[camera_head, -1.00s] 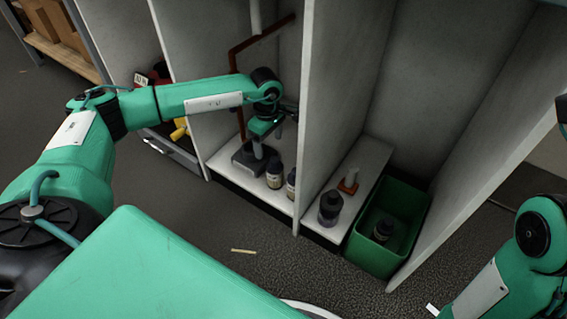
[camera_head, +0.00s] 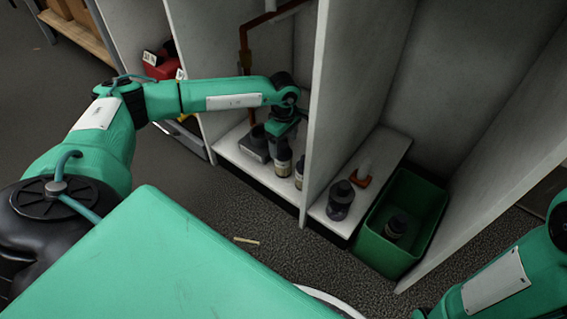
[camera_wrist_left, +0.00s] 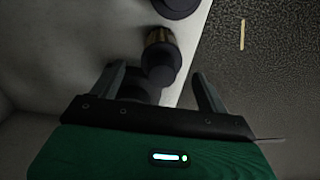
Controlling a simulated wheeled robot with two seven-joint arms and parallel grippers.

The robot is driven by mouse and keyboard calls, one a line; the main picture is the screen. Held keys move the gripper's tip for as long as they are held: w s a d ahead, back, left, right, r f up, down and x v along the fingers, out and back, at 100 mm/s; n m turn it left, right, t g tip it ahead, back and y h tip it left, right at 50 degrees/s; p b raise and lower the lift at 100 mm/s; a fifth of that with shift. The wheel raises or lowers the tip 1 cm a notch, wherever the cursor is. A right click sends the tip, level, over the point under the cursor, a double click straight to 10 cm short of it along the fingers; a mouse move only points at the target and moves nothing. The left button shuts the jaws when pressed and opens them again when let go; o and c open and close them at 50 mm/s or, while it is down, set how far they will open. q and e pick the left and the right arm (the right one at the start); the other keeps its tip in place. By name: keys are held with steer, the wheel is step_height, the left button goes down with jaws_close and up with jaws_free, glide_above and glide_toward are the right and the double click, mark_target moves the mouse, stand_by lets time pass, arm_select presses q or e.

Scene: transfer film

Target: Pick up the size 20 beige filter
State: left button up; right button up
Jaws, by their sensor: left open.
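Several dark bottle-like filters stand on the white shelf. One with a beige band (camera_head: 283,158) is right below my left gripper (camera_head: 286,136); a second (camera_head: 299,176) stands beside it, partly behind the divider. I cannot read any size marks. In the left wrist view, a dark-topped filter with a beige-gold body (camera_wrist_left: 160,38) lies just beyond the open fingers of my left gripper (camera_wrist_left: 159,84), nearer the left-right middle. The fingers hold nothing. My right arm shows at the lower right, its gripper out of view.
A dark grey block (camera_head: 255,147) stands left of the filters. A beige strip (camera_head: 246,240) lies on the floor.

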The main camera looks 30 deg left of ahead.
mark_target(284, 152)
arm_select(q)
step_height(284, 152, down, 4)
steer(key=b, duration=0.3)
steer(key=shift+s+d+f, duration=0.1)
steer(key=shift+f, duration=0.05)
steer(key=shift+f+b, duration=0.25)
steer(key=shift+b, duration=0.1)
steer(key=shift+r, duration=0.1)
steer(key=c, duration=1.1)
steer(key=shift+r, duration=0.15)
steer(key=shift+c, duration=0.2)
